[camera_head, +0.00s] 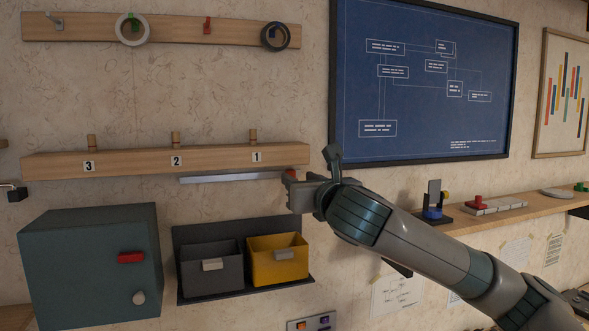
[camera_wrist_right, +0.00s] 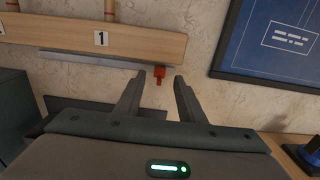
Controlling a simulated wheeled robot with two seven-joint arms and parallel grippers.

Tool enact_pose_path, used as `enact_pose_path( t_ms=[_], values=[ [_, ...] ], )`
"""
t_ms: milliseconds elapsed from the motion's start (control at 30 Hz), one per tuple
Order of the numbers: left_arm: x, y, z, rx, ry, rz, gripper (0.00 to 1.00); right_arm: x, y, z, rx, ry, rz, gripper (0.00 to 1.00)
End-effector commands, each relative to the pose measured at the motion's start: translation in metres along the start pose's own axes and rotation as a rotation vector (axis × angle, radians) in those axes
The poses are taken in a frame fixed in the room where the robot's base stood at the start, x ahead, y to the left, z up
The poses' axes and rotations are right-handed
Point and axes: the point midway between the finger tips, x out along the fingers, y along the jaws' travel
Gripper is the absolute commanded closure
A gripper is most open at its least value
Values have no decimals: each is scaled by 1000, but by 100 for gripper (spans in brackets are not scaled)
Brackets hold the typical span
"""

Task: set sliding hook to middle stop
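A small red hook (camera_head: 291,174) is at the right end of the metal rail (camera_head: 232,178) under a wooden board (camera_head: 215,160). The board carries labels 3 (camera_head: 89,167), 2 (camera_head: 176,161) and 1 (camera_head: 256,157), each below a wooden peg. The hook is right of label 1. My right gripper (camera_head: 288,187) is close to the hook and partly covers it in the head view. In the right wrist view my right gripper (camera_wrist_right: 159,79) is open, with the red hook (camera_wrist_right: 160,74) between its fingertips; I see no clear contact. My left gripper is not in view.
A grey bin (camera_head: 212,270) and a yellow bin (camera_head: 277,262) stand below the rail, with a teal cabinet (camera_head: 90,265) at left. A blue framed board (camera_head: 420,80) and a wooden shelf (camera_head: 500,213) are at right. The wall between rail and bins is clear.

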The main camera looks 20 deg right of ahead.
Motion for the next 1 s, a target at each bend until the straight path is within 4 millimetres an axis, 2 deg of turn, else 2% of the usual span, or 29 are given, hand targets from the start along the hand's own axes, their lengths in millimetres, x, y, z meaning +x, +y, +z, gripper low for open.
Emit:
enact_pose_path(
  t_ms=[100, 300, 700, 733, 867, 1000],
  values=[
    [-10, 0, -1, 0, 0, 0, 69, 19, 0, 2, 0, 2, -1, 64],
    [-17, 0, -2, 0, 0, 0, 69, 38, 0, 1, 0, 0, 0, 64],
    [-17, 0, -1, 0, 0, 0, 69, 44, 0, 0, -1, 0, 0, 64],
    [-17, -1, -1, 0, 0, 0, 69, 44, 0, 0, -1, 0, 0, 66],
    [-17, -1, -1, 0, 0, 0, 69, 44, 0, 0, -1, -1, 0, 98],
    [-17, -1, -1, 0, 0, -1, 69, 44, 0, 0, -1, -1, 0, 100]
  ],
)
